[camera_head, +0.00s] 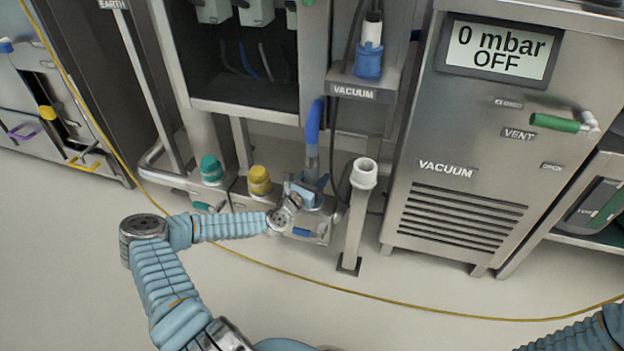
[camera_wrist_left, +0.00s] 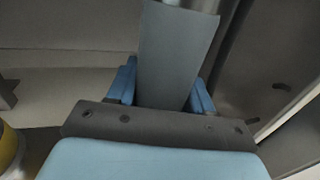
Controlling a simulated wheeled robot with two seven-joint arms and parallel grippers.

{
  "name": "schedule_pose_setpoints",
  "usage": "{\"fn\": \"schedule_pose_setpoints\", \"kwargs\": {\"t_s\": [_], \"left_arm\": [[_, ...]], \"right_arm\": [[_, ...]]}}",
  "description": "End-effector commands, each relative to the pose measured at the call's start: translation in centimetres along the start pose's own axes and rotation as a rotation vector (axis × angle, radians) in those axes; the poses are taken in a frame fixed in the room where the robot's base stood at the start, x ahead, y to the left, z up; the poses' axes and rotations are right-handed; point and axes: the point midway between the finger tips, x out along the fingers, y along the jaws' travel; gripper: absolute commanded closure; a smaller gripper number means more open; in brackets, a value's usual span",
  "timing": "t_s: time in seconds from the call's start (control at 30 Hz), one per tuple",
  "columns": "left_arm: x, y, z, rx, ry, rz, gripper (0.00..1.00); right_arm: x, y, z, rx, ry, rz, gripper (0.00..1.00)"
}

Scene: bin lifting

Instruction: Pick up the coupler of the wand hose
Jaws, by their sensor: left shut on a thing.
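My left gripper (camera_head: 308,192) is in front of the small metal stand at the middle of the head view. It is shut on the lower end of an upright piece with a blue sleeve (camera_head: 314,122) and a grey tube below it. In the left wrist view, a flat grey part (camera_wrist_left: 175,55) stands between the blue fingers of my left gripper (camera_wrist_left: 165,85). I cannot tell for sure whether this piece is the wand hose coupler. Another blue fitting with a white top (camera_head: 369,62) sits in the holder labelled VACUUM. My right gripper is out of view.
A white-topped post (camera_head: 363,175) stands just right of my left gripper. Teal (camera_head: 211,168) and yellow (camera_head: 259,180) caps are on its left. The vacuum cabinet (camera_head: 460,190), reading 0 mbar OFF, stands at the right. A yellow line (camera_head: 420,312) crosses the open floor.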

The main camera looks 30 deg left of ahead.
Motion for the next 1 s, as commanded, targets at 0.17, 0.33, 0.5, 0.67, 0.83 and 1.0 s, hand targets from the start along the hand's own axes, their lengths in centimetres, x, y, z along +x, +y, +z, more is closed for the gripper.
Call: {"fn": "schedule_pose_setpoints", "kwargs": {"t_s": [0.17, 0.33, 0.5, 0.67, 0.83, 1.0], "left_arm": [[0.0, 0.0, 0.1, 0.0, -0.001, 0.0, 0.91], [0.0, 0.0, 1.1, 0.0, -0.003, -0.001, 0.91], [0.0, 0.0, 3.7, 0.0, -0.004, -0.002, 0.91], [-2.5, -0.7, 6.6, 0.0, -0.002, -0.001, 0.91], [-6.1, -1.8, 10.0, -0.002, 0.0, -0.001, 0.91], [-10.1, -3.0, 11.7, -0.002, 0.0, 0.0, 0.91]], "right_arm": [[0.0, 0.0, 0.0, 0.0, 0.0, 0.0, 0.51], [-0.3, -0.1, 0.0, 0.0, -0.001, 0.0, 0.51], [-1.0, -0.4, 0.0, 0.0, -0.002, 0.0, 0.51], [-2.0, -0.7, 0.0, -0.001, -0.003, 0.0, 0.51], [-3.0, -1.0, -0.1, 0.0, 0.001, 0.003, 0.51], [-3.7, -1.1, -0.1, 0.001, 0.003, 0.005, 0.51]]}}
